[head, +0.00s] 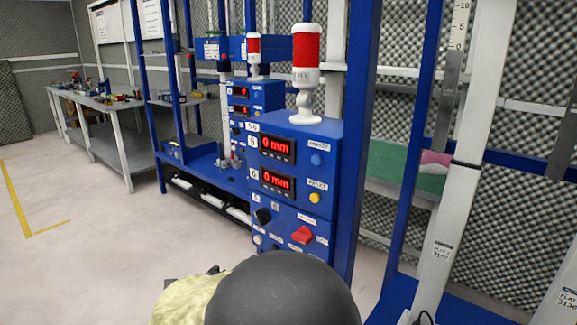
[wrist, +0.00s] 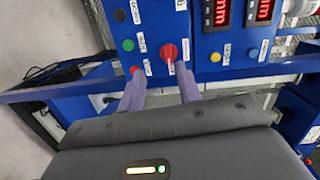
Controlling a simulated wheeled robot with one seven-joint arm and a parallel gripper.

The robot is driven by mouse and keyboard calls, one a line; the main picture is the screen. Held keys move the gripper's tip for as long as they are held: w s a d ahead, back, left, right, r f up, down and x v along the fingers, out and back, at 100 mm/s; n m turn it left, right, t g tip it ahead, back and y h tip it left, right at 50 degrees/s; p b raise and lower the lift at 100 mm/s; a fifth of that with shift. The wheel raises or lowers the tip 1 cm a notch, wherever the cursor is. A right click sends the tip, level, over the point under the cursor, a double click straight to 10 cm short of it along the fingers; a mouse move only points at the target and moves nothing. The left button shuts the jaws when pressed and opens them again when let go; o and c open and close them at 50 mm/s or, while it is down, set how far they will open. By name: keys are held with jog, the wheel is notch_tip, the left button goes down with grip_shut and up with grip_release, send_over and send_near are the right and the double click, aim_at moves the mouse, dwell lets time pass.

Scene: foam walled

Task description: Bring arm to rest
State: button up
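My gripper (wrist: 160,80) shows in the wrist view with its two pale purple fingers apart and nothing between them. It points at the front of a blue control box (wrist: 225,38). In the head view a dark rounded part of my arm fills the bottom centre and hides the gripper.
A red-and-white beacon (head: 306,75) stands on the box. Two red displays (head: 277,149) read 0 mm. Blue frame posts (head: 357,130) rise close by on the right. A workbench (head: 100,110) with small items stands at the back left. The floor (head: 90,240) on the left is clear.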

jog(key=w+d+f+n+g+y, duration=0.3)
jog(key=w+d+f+n+y, duration=0.45)
jog(key=n, duration=0.65)
jog(key=s+d+f+n+g+y, duration=0.1)
jog(key=s+d+f+n+g, duration=0.2)
jog(key=s+d+n+g, duration=0.35)
jog(key=s+d+f+n+g+y, duration=0.1)
jog(key=s+d+f+n+g, duration=0.25)
jog(key=s+d, duration=0.65)
notch_tip(320, 180, up, 34)
jog(key=p, duration=3.5)
jog(key=shift+r+m+t+p, duration=0.25)
jog(key=shift+m+t+p, duration=0.05)
jog(key=shift+p, duration=0.1)
jog(key=shift+w+d+h, duration=0.1)
jog(key=shift+d+h, duration=0.05)
jog(key=shift+h, duration=0.1)
jog(key=shift+a, duration=0.2)
